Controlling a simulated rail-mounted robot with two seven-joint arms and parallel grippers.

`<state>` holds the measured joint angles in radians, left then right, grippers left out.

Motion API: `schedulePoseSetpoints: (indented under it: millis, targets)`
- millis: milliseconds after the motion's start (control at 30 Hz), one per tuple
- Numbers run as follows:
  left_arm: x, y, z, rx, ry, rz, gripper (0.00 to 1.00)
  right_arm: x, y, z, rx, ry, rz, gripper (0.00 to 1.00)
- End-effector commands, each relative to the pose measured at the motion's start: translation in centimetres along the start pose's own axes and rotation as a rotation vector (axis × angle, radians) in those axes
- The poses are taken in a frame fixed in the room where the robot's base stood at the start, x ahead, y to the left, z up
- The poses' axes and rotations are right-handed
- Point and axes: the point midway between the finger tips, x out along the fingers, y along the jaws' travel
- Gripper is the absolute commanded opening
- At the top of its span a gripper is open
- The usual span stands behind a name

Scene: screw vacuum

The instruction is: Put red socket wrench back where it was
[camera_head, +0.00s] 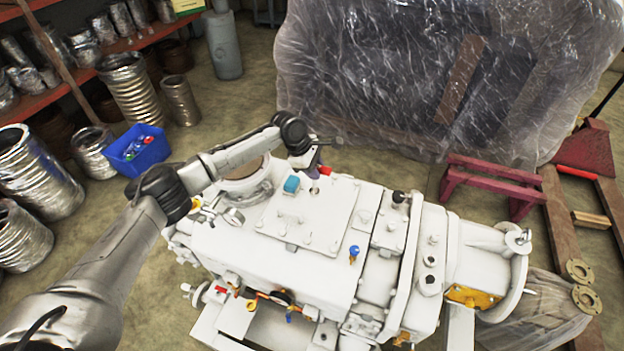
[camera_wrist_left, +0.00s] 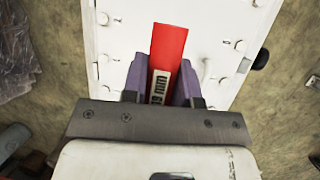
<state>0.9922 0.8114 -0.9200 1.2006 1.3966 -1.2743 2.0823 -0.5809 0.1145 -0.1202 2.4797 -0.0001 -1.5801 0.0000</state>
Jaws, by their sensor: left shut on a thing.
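The red socket wrench (camera_wrist_left: 168,48) is between the purple fingers of my left gripper (camera_wrist_left: 160,85) in the left wrist view. A pale label with dark markings shows on its near end. In the head view my left gripper (camera_head: 315,168) is over the back edge of the white machine's flat top plate (camera_head: 310,215). A small bit of red (camera_head: 325,170) shows at the fingers there, and the rest of the wrench is hidden. I cannot tell whether the wrench touches the machine. My right gripper is not in view.
A blue object (camera_head: 291,185) sits on the top plate, left of the gripper. A blue bin (camera_head: 137,150) with small coloured items stands on the floor at left. Shelves with metal ducts (camera_head: 130,85) stand behind it. A plastic-wrapped load (camera_head: 440,80) stands at the back.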

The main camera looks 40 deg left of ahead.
Motion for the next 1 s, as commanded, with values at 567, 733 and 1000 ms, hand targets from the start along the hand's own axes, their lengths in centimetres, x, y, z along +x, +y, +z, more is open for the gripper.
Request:
schedulePoseSetpoints:
  millis: [567, 733, 1000]
  targets:
    - [3.3, -0.3, -2.5, 0.0, 0.0, -0.001, 0.0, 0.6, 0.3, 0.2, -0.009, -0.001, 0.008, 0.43]
    - [3.9, -0.4, -2.7, 0.002, -0.001, 0.002, 0.0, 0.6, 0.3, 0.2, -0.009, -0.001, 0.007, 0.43]
    - [4.0, -0.4, -2.8, 0.001, 0.0, 0.0, 0.0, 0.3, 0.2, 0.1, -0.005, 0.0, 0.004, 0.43]
